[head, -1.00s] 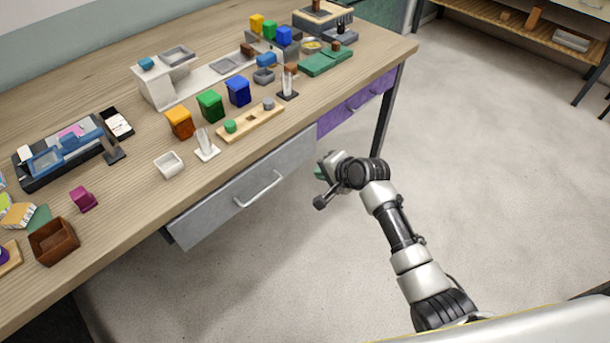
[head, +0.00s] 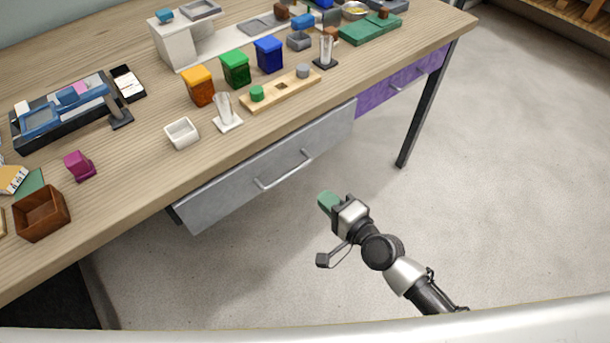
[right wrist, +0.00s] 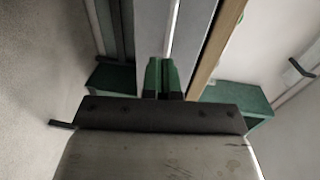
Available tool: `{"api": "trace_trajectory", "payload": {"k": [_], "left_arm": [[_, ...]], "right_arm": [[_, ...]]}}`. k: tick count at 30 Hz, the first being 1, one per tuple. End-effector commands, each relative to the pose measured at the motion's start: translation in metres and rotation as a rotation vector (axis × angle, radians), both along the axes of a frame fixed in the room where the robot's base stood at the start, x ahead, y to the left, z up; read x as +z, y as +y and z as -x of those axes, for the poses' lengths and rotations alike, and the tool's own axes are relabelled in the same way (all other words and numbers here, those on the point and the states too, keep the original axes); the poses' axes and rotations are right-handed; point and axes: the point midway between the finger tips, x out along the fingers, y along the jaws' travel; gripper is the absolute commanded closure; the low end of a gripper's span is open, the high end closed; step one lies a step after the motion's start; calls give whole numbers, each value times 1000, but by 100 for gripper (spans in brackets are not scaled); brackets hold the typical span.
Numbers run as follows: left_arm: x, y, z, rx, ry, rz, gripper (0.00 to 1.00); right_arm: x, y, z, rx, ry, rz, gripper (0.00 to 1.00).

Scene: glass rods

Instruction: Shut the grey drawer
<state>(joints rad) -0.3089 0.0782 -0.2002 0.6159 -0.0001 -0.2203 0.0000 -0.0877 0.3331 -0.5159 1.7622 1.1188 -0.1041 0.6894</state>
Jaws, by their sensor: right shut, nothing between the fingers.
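The grey drawer (head: 235,192) is under the near edge of the wooden table, with a silver bar handle (head: 284,170) on its front. Its front stands out a little, with a dark gap at its left end; how far it is open is hard to tell. My right gripper (head: 327,202) is shut and empty, its green fingertips over the floor, right of and lower in the picture than the handle, apart from the drawer. In the right wrist view the fingertips (right wrist: 163,77) point toward a pale grey panel, probably the drawer front. My left gripper is not in view.
The tabletop (head: 130,205) holds coloured bins, a white cup (head: 182,133), a brown box (head: 42,213) and other small items. A purple drawer (head: 405,82) is to the right, beside a dark table leg (head: 420,120). The floor before the drawer is clear.

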Motion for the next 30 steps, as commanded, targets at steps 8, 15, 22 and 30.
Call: {"api": "trace_trajectory", "payload": {"k": [8,15,22,30], "left_arm": [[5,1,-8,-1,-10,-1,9],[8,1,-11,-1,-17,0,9],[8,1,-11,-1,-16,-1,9],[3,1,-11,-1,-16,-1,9]], "right_arm": [[1,32,-45,0,-2,-1,100],[3,44,-61,0,0,2,100],[3,46,-63,1,0,2,100],[2,54,-76,-2,-2,1,100]]}}
